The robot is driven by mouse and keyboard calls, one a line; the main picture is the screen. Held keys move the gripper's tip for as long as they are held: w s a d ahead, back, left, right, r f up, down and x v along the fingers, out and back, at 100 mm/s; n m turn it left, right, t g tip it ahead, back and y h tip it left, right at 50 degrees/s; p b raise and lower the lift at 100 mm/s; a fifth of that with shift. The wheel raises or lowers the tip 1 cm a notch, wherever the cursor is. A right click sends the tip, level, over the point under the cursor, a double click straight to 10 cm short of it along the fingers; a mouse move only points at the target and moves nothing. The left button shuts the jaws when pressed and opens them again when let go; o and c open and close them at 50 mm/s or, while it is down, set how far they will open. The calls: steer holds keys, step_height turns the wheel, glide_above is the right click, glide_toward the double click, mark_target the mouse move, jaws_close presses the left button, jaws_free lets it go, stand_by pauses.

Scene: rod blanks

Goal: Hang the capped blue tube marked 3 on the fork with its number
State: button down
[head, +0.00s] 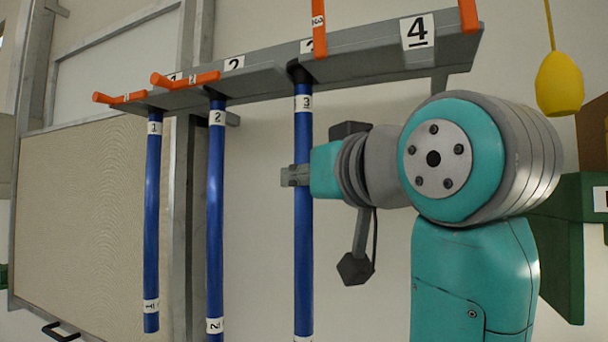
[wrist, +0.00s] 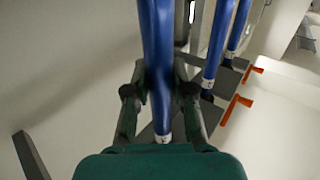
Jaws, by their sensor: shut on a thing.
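The blue tube marked 3 (head: 304,230) hangs upright, its black-capped top (head: 299,72) at the grey rail (head: 380,58) by the fork with the 3 plate (head: 306,46). I cannot tell whether the cap rests on the fork. The orange bar marked 3 (head: 318,30) stands upright there and partly covers the plate. My gripper (head: 296,176) is shut on the tube below its upper label. In the wrist view the tube (wrist: 158,50) runs between the fingers of my gripper (wrist: 160,95). Its lower end is at the head picture's bottom edge.
Blue tubes 1 (head: 152,220) and 2 (head: 215,210) hang to the left, with orange bars (head: 120,97) lying level at their forks. Fork 4 (head: 417,31) is empty, its orange bar (head: 468,14) upright. A yellow pendant (head: 559,83) hangs at right, above a green structure (head: 565,220).

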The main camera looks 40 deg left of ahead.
steer(key=c, duration=0.9)
jaws_free()
